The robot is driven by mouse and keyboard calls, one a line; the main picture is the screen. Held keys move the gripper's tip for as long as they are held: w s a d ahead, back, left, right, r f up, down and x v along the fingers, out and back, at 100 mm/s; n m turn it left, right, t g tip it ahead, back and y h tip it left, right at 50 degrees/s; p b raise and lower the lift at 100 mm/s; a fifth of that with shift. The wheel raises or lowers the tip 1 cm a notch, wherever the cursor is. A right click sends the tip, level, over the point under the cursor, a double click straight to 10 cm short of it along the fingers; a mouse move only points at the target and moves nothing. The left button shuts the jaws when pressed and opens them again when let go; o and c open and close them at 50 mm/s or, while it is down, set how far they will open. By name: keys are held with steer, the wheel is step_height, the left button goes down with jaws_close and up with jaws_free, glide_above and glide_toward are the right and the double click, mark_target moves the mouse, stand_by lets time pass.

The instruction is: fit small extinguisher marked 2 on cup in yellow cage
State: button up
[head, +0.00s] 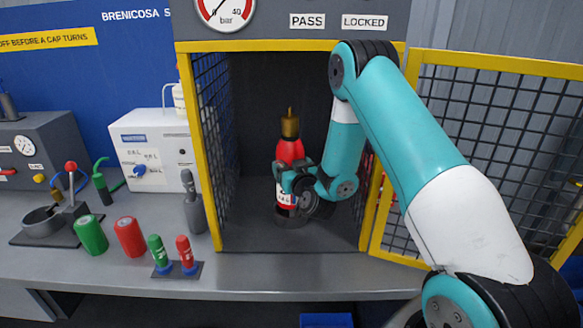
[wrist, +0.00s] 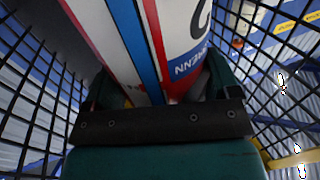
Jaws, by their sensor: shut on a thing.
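The small red extinguisher (head: 290,150) with a brass top stands upright inside the yellow-framed cage (head: 213,165). Its white label with part of a dark figure, which looks like a 2, fills the top of the wrist view (wrist: 185,35). My gripper (head: 292,184) is shut on the extinguisher's lower body. A dark round cup (head: 291,217) shows at the extinguisher's foot on the cage floor. My gripper partly covers the foot, so I cannot tell whether it is seated in the cup or just above it.
The cage's mesh door (head: 490,150) stands open to the right. On the bench at left are a green cylinder (head: 91,235), a red cylinder (head: 130,237), a small stand with green and red pieces (head: 178,270), and a white box (head: 150,150). A gauge (head: 226,12) is above the cage.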

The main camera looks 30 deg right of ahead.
steer(key=shift+f+b, duration=2.5)
steer(key=shift+b, duration=0.1)
steer(key=shift+f, duration=0.1)
